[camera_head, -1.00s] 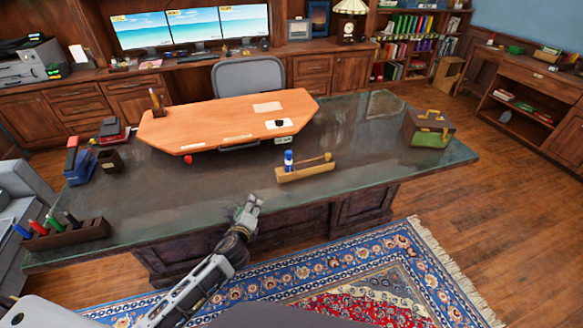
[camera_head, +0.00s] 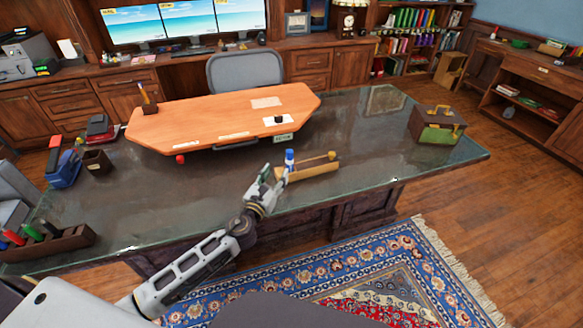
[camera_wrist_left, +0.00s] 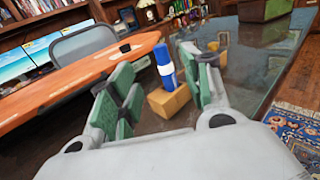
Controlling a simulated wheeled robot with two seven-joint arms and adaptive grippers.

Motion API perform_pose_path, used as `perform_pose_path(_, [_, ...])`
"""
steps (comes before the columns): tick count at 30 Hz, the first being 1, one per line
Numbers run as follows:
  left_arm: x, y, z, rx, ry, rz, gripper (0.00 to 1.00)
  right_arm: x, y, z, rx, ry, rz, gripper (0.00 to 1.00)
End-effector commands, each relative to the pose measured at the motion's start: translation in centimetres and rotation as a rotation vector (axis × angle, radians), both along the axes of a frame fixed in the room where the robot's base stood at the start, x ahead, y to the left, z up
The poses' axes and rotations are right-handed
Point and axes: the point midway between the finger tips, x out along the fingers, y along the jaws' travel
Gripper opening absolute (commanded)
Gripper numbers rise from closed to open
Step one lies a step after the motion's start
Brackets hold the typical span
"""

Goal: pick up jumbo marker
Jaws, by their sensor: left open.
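The jumbo marker (camera_head: 289,160) is blue with a white band. It stands upright in a light wooden holder (camera_head: 318,169) on the dark desk. In the left wrist view the marker (camera_wrist_left: 165,67) and the holder's near end (camera_wrist_left: 169,101) show between the open fingers. My left gripper (camera_head: 275,173) is open and empty, just left of the marker, with its green-padded fingers pointing at it. In the left wrist view the left gripper (camera_wrist_left: 162,88) has a finger on each side of the marker, which looks a little beyond the tips. My right gripper is not in view.
An orange wooden desk board (camera_head: 200,118) lies behind the marker. A rack of several markers (camera_head: 50,243) stands at the desk's left front. A green and brown box (camera_head: 436,124) stands at the right. The glossy desk top (camera_head: 370,150) right of the holder is clear.

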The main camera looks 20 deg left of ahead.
Motion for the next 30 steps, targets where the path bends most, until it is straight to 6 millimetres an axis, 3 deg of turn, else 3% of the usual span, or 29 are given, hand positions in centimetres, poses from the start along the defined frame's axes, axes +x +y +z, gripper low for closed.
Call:
perform_pose_path(11, [0.4,0.0,0.0,-0.004,0.001,0.002,0.49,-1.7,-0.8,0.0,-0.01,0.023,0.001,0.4])
perform_pose_path(30, [5.3,-0.4,0.0,-0.006,0.0,0.002,0.49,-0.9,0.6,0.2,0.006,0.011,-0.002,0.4])
